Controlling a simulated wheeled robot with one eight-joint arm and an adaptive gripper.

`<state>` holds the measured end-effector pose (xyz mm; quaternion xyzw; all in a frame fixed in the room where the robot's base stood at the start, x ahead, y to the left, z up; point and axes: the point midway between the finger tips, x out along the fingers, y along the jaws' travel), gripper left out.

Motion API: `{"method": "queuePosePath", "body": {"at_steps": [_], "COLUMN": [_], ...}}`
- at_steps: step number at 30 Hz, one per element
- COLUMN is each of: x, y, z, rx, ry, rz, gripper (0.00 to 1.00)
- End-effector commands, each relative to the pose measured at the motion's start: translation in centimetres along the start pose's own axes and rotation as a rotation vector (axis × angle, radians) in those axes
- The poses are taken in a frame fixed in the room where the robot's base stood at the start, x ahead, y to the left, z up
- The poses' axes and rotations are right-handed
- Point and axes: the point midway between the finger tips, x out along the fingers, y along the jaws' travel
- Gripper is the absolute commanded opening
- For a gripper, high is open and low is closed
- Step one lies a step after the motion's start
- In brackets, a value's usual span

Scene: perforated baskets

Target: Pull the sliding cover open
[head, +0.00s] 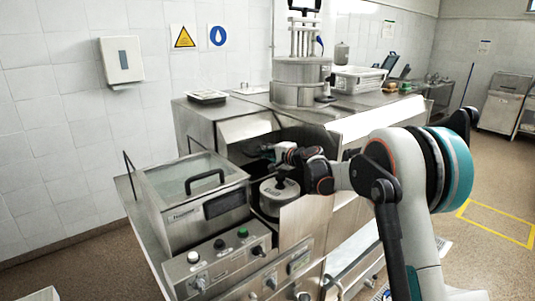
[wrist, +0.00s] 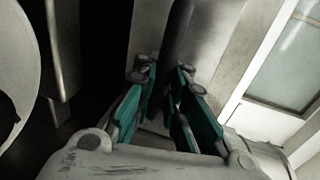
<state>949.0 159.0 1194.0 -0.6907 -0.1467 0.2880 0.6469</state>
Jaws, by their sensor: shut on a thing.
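My gripper (head: 267,151) reaches from the right into the dark opening in the front of the steel machine (head: 225,107). In the wrist view its teal-padded fingers (wrist: 178,85) are closed around a dark round bar (wrist: 178,35), which looks like a handle. A pale metal surface (wrist: 218,45) lies right behind the bar. I cannot tell for certain which panel is the sliding cover; slanted steel panels flank the opening, one on the left (head: 245,127) and one on the right (head: 375,115). The grip itself is small and partly hidden in the head view.
A lidded steel unit (head: 228,205) with a black handle stands left of the opening. A round lidded pot (head: 279,197) sits just below my gripper. A control panel (head: 215,262) with knobs is in front. A tall steel cylinder (head: 300,83) stands on top.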

Motion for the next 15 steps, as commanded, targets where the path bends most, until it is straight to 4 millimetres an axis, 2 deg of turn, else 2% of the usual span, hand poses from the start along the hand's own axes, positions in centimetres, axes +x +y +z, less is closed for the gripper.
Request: {"method": "queuePosePath", "body": {"at_steps": [4, 6, 8, 15], "x": [-0.05, -0.06, -0.06, -0.05], "y": [-0.09, -0.08, -0.07, -0.02], "z": [-0.08, -0.08, -0.07, -0.04], "rx": [0.001, 0.001, 0.001, 0.0], "ry": [0.002, 0.002, 0.001, 0.001], "rz": [-0.001, -0.001, -0.001, 0.0], "gripper": [0.0, 0.2, 0.33, 0.33]}}
